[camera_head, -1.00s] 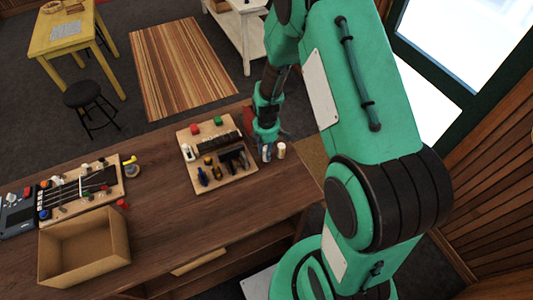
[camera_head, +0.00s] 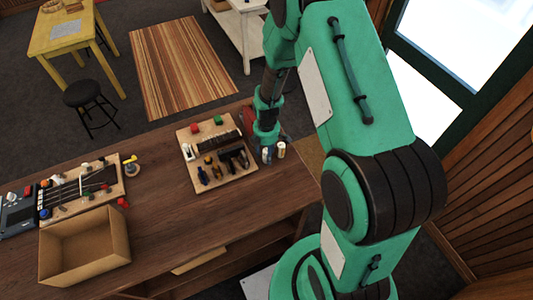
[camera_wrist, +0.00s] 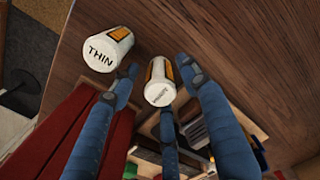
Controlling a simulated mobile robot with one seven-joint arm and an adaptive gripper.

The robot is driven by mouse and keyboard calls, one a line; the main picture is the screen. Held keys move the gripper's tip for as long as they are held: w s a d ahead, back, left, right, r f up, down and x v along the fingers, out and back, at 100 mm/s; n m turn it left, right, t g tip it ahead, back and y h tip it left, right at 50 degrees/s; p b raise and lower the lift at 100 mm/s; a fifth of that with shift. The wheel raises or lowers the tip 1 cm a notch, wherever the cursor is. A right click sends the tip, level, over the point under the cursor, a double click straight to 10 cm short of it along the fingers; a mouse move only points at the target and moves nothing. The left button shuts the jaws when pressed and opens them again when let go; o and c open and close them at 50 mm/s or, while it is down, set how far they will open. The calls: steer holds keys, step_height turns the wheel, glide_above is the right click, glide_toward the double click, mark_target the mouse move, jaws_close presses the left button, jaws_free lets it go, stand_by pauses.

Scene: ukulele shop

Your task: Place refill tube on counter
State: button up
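Two white tubes with orange-and-dark labels stand close together near the counter's (camera_head: 160,230) far right edge. One tube, with THIN on its lid (camera_wrist: 108,48), is outside my fingers, beside the left fingertip; it also shows in the head view (camera_head: 281,150). The other tube (camera_wrist: 160,85), its lid lettering unreadable, is between my blue fingers; in the head view it is partly hidden (camera_head: 267,155). I cannot tell which is the refill tube. My gripper (camera_wrist: 158,80) is open around the second tube, with a gap at the left finger. It also shows in the head view (camera_head: 266,148).
A wooden board with tools (camera_head: 187,135) lies left of my gripper. An open cardboard box (camera_head: 125,235) and a ukulele workboard (camera_head: 120,175) are further left. The counter between box and tool board is mostly clear. A red object (camera_wrist: 60,135) is beside my fingers.

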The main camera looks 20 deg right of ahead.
step_height(320, 180, up, 12)
steer(key=b, duration=0.1)
steer(key=shift+r, duration=0.2)
stand_by(0.7)
stand_by(0.5)
steer(key=s+a+r+m+t, duration=0.15)
steer(key=s+r+m, duration=0.25)
steer(key=r, duration=0.7)
steer(key=s+a+r+m+t, duration=0.1)
steer(key=s+a+r+m, duration=0.2)
steer(key=r, duration=0.8)
steer(key=s+a+r+m+t, duration=0.1)
steer(key=s+r+m, duration=0.3)
steer(key=s, duration=0.5)
steer(key=s+a+r+m+t, duration=0.2)
steer(key=s+r+m, duration=0.3)
steer(key=s+r, duration=0.4)
steer(key=shift+s+a, duration=0.15)
steer(key=shift+a, duration=0.1)
